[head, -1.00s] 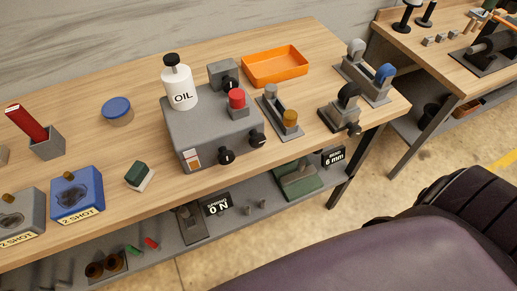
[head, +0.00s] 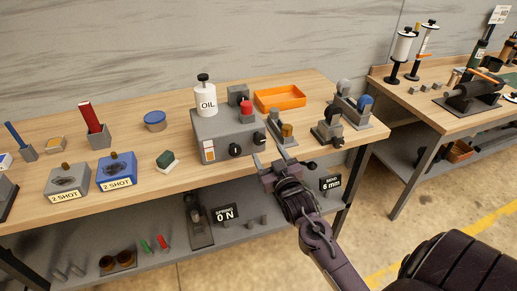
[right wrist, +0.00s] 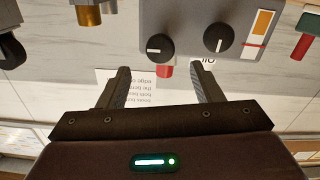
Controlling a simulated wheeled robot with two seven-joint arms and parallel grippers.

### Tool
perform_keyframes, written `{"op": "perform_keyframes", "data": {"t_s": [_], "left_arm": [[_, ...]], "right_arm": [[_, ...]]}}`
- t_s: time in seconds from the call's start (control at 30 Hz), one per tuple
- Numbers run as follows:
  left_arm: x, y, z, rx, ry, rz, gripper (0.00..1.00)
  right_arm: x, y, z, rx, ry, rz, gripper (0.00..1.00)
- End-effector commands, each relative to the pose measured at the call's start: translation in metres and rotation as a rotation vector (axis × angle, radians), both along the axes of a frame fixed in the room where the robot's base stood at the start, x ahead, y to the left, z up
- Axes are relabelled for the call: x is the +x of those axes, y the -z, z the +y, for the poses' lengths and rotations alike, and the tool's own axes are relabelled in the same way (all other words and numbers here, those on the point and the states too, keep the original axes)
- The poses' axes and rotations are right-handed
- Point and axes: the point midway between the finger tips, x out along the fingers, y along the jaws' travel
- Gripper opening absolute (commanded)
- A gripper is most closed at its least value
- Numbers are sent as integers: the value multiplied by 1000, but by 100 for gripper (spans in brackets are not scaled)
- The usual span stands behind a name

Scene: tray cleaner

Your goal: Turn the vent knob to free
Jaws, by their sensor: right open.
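A grey box (head: 225,130) stands on the near bench with two round black knobs on its front face. The left knob (head: 235,150) and the right knob (head: 259,138) each carry a pale mark. I cannot read which one is the vent knob. My right gripper (head: 270,160) is open and empty in front of the box, just short of the right knob. In the right wrist view, that same knob (right wrist: 160,47) lies beyond the gap between the fingertips (right wrist: 160,76), apart from them. The other knob (right wrist: 218,38) is to its right there. My left gripper is not in view.
A white oil bottle (head: 205,98) and a red button (head: 246,108) top the box. An orange tray (head: 281,98) lies behind. A small lever device (head: 285,132) and a clamp (head: 328,128) stand right of the box. A green-white block (head: 167,160) is to the left.

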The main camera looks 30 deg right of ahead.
Motion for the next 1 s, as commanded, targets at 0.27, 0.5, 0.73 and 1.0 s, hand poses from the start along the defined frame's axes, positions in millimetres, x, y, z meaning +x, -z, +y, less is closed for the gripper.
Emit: {"op": "perform_keyframes", "data": {"t_s": [0.27, 0.5, 0.73, 1.0], "left_arm": [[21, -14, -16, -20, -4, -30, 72], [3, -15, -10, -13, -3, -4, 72], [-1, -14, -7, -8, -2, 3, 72], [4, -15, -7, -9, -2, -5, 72]], "right_arm": [[44, -2, -10, 0, -1, 1, 59], [64, 0, -15, 0, -2, 1, 59], [65, 1, -15, 1, -2, 2, 59], [65, 1, -15, 1, -2, 3, 31]]}}
